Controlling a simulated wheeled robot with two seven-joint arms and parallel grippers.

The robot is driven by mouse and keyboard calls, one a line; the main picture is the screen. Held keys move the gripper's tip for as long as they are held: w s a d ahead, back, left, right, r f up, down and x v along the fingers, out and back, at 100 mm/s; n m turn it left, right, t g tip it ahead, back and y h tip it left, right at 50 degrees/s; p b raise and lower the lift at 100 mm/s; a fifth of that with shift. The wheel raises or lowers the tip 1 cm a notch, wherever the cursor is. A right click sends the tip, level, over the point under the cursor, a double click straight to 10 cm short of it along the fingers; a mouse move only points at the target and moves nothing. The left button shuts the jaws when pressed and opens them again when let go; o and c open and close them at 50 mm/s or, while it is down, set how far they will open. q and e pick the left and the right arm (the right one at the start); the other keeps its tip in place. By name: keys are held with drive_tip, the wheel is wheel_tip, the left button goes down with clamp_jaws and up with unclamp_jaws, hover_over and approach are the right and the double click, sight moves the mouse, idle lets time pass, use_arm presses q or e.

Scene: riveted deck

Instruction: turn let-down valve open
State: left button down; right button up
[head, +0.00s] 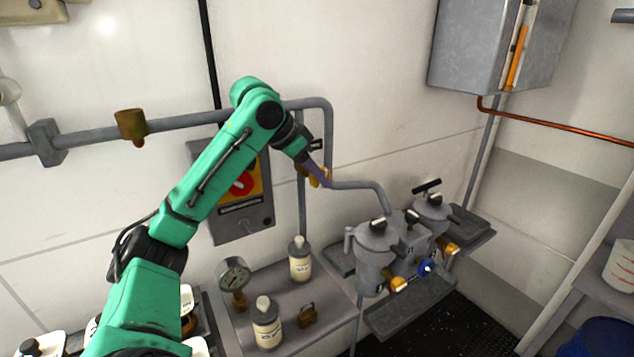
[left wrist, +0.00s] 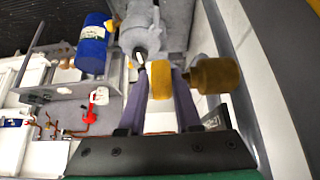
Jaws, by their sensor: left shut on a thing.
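My left gripper (head: 320,179) has purple fingers and reaches the grey pipe on the back wall. It is shut on a yellow valve handle (head: 314,173), mostly hidden behind the fingers. My right gripper is out of view.
Grey filter pots (head: 374,262) with brass fittings stand to the right. A bench (head: 285,297) below carries a gauge (head: 233,274), bottles (head: 300,259) and a padlock (head: 307,315). A red-and-yellow switch box (head: 238,205) is behind my arm. A brass piece (head: 131,126) sits on the pipe at left.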

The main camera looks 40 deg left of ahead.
use_arm(q)
drive_tip(key=shift+r, duration=0.1)
drive_tip(key=c, duration=0.6)
unclamp_jaws()
drive_tip(key=p+v, duration=0.2)
drive_tip(key=v, duration=1.2)
drive_tip(key=shift+s+r, duration=0.15)
drive_tip(key=shift+r, duration=0.05)
